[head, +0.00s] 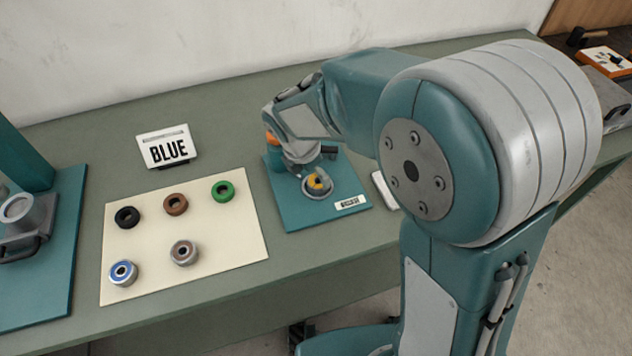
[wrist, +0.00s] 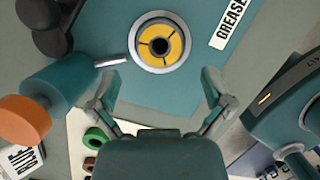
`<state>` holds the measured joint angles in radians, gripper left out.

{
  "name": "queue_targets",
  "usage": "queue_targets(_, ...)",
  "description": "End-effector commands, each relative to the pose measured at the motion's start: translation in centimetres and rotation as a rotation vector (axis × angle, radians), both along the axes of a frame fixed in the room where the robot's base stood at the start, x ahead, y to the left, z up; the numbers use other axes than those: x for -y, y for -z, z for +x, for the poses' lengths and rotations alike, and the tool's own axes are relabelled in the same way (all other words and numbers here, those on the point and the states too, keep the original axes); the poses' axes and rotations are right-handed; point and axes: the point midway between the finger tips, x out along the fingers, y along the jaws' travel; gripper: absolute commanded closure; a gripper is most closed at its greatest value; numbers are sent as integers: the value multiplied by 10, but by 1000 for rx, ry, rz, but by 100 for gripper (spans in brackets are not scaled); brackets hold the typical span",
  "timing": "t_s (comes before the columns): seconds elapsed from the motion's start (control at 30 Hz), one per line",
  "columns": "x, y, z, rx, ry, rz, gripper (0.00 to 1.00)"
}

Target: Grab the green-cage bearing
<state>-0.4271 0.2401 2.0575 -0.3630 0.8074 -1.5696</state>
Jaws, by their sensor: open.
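The green ring-shaped bearing (head: 222,191) lies at the far right of the cream mat (head: 226,232). In the wrist view the green bearing (wrist: 97,140) shows at the lower left, behind my gripper's left finger. My gripper (wrist: 160,76) is open and empty. It is above the teal board, close to a silver cup (wrist: 134,52) with a yellow centre, and away from the green bearing. In the head view my arm partly hides the gripper's fingers.
The mat also holds a black ring (head: 127,217), a brown ring (head: 176,204), a blue-faced bearing (head: 123,273) and a brown-grey bearing (head: 184,252). A sign reading BLUE (head: 167,150) stands behind. The teal board (head: 300,214) carries the cup and a GREASE label. An orange-ended cylinder (wrist: 30,112) is nearby.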

Motion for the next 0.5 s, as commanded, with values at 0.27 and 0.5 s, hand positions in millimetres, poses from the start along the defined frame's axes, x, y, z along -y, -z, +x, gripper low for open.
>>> queue_targets(0.27, 6, 40, 9, -3, 2, -5, 0)
queue_targets(0.5, 6, 43, 10, 0, 1, -4, 0)
